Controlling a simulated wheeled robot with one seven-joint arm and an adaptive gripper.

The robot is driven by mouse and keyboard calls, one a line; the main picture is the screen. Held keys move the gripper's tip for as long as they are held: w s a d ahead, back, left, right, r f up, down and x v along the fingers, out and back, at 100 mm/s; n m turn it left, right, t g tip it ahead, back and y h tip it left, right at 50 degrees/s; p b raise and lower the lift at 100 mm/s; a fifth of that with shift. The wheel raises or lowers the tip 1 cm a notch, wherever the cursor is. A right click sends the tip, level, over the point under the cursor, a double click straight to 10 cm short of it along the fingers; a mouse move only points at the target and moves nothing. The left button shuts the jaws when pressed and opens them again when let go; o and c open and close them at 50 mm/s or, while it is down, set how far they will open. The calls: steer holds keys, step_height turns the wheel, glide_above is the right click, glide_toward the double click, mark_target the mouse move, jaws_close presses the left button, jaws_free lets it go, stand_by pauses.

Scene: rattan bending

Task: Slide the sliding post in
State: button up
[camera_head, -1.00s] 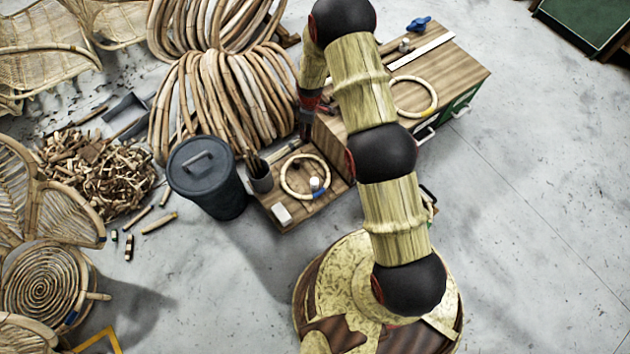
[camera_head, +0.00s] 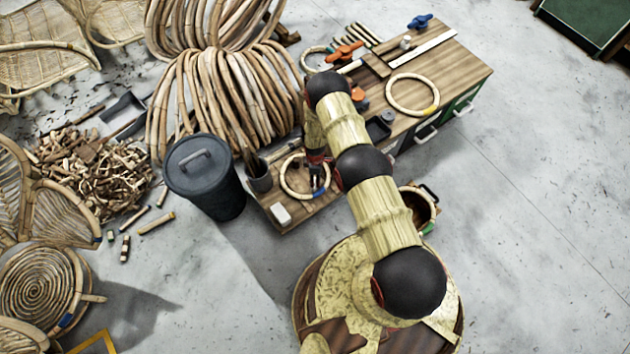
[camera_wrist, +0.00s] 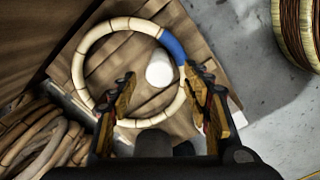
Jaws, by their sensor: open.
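A rattan ring (camera_wrist: 77,76) with a blue band (camera_wrist: 173,45) lies on a low wooden board (camera_wrist: 205,60) in the wrist view. A white post (camera_wrist: 159,71) stands inside the ring, near its right side; I take it for the sliding post. My gripper (camera_wrist: 160,84) is open, its fingers spread on either side of the post and over the ring's near part. I see no contact with the post. In the head view the ring (camera_head: 284,180) is partly covered by my gripper (camera_head: 317,177), and the post is mostly hidden.
A dark bin (camera_head: 205,175) stands left of the board, with a tool cup (camera_head: 259,178) beside it. A white block (camera_head: 281,214) lies on the board's front. Coiled rattan (camera_head: 200,105) is behind. A workbench (camera_head: 455,75) stands right, holding another ring (camera_head: 390,98).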

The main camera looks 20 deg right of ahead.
steer(key=shift+f+b, duration=0.45)
steer(key=shift+f, duration=1)
steer(key=shift+c, duration=0.6)
jaws_close()
